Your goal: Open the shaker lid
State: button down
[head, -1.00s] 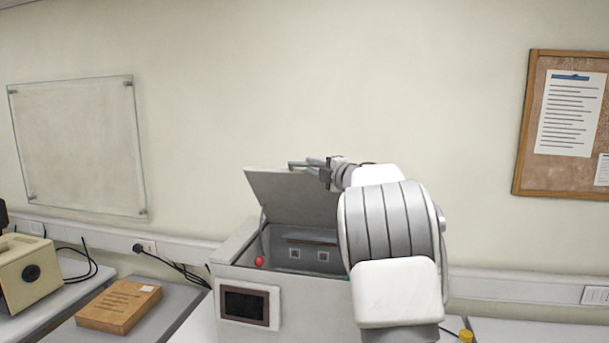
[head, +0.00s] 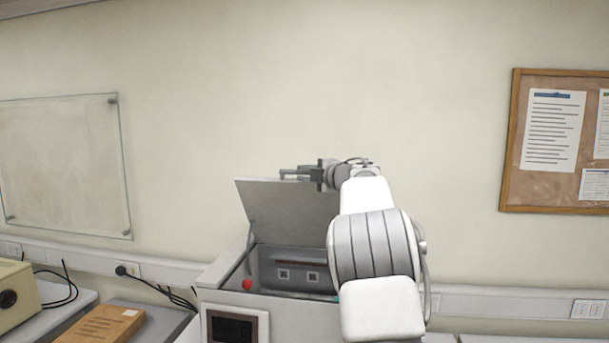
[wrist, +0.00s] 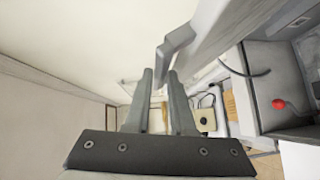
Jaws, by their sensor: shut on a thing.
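The shaker (head: 285,322) is a grey box with a dark screen on its front. Its flat grey lid (head: 290,212) stands raised at the back, and the inside (head: 265,262) is exposed. My gripper (head: 283,175) is at the lid's upper edge, shut on the lid handle. In the wrist view, the bent grey handle (wrist: 176,44) shows at the fingertips of my gripper (wrist: 160,74), with the lid (wrist: 232,32) running off to the upper right. The exact contact is hard to see. My arm hides the shaker's right side.
A red knob (head: 246,285) is at the shaker's left inside. A brown box (head: 102,326) and a cream device (head: 18,292) are on the bench at left. A cork board (head: 516,190) and a clear panel (head: 65,165) hang on the wall. The space above the shaker is clear.

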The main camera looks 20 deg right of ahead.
jog(key=c, duration=0.9)
grip_release()
jog(key=shift+s, duration=0.15)
jog(key=b+v, duration=0.5)
jog(key=v, duration=1.2)
jog(key=shift+s, duration=0.15)
